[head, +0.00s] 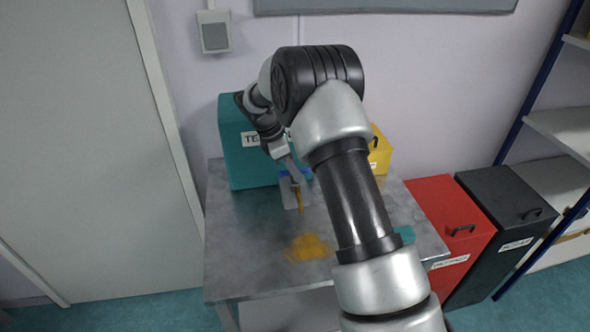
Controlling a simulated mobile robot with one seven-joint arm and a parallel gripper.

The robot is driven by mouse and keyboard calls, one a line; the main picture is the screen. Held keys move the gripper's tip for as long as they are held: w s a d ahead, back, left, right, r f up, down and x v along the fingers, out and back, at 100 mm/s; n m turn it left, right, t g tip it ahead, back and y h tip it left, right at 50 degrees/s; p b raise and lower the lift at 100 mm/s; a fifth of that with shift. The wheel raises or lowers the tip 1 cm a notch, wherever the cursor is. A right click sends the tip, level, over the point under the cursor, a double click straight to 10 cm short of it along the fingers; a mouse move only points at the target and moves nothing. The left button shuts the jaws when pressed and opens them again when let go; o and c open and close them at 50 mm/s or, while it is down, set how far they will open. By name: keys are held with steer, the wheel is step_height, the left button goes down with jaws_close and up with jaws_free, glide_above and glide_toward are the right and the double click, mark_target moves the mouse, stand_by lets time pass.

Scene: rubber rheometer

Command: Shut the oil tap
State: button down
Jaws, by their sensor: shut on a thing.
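The oil tap (284,173) shows as a small blue part at the front of a teal tank (245,150) with a partly hidden label. My gripper (296,177) reaches down from above and is shut on the tap; my wrist and fingers hide much of it. A brown stream of oil (300,200) runs down below the tap, in front of a small grey plate. A yellow-brown oil puddle (308,247) lies on the grey metal table (240,265) in front of it. The exact angle of the tap is too small to tell.
A yellow box (380,152) stands behind my arm, right of the tank. A red bin (455,222) and a black bin (507,215) stand right of the table, near a shelf rack (560,130). The table's front left is clear apart from the puddle.

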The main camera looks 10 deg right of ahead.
stand_by(0.4)
steer(key=c, duration=1.8)
jaws_free()
steer(key=shift+c, duration=0.2)
steer(key=v, duration=1.7)
steer(key=shift+r, duration=0.25)
